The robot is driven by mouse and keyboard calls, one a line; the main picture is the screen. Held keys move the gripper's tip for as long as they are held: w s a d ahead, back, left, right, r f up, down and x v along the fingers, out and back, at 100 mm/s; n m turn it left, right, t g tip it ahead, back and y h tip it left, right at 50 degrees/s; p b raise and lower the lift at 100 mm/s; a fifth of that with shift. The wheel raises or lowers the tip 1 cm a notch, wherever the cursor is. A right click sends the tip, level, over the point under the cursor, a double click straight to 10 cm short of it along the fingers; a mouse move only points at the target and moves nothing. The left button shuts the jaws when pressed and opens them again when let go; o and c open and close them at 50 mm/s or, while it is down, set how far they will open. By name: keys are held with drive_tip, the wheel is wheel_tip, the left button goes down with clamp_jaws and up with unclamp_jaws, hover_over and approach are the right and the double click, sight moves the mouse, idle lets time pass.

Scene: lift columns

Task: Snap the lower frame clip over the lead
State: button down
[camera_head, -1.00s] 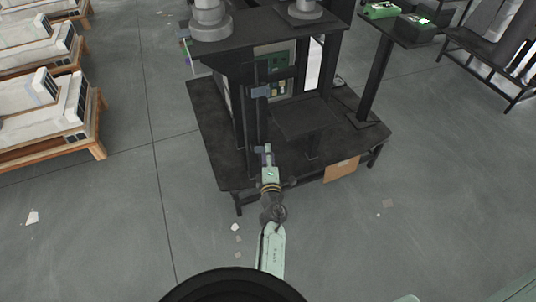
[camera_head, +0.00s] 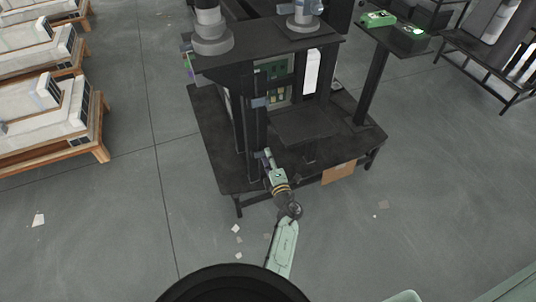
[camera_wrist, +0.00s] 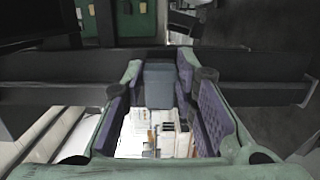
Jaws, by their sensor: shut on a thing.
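The lower frame clip (camera_wrist: 159,88) is a small blue-grey block on a dark frame bar. In the wrist view it sits between the purple pads of my gripper (camera_wrist: 160,74), which is shut on it. In the head view my gripper (camera_head: 268,160) is at the lower part of a dark upright post at the front of the workstation. A similar blue-grey clip (camera_head: 260,102) sits higher on that post. I cannot make out the lead against the dark frame. Whether the clip is closed over it cannot be seen.
The dark workstation base (camera_head: 218,150) spreads around the post. Green circuit boards (camera_head: 278,95) stand behind it. A cardboard piece (camera_head: 339,172) is at the lower front edge. Wooden pallets (camera_head: 60,150) with white units stand left. The floor in front is open, with small scraps.

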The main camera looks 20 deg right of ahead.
drive_tip(key=shift+w+d+n+y, duration=0.2)
drive_tip(key=shift+n+y, duration=0.4)
drive_tip(key=shift+y, duration=0.4)
drive_tip(key=c, duration=1.3)
unclamp_jaws()
drive_tip(key=s, duration=1.2)
drive_tip(key=shift+d, duration=0.25)
